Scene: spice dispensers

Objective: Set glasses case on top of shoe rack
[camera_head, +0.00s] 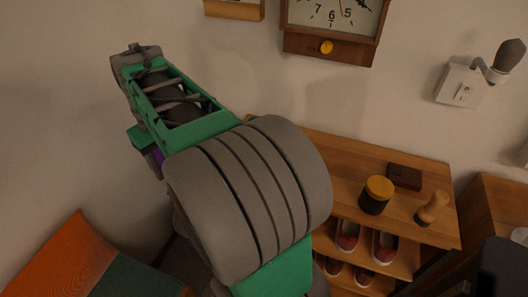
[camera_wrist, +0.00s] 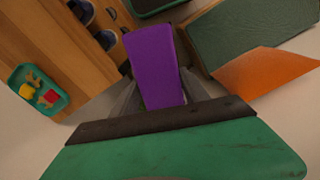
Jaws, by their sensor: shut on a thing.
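The glasses case is a purple, elongated block (camera_wrist: 155,65) in the wrist view. My gripper (camera_wrist: 158,92) is shut on it, with one grey finger on each side. In the head view only a sliver of the purple case (camera_head: 157,158) shows beside my arm, left of the rack. The shoe rack (camera_head: 335,160) is wooden, with shoes on the shelves below its top. My arm hides its left part. In the wrist view, a wooden surface (camera_wrist: 50,35) and shoes show at upper left, and the case is held to the right of them.
A teal tray with small items (camera_wrist: 40,93) shows in the wrist view. An orange and dark-green surface (camera_head: 60,255) lies at lower left.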

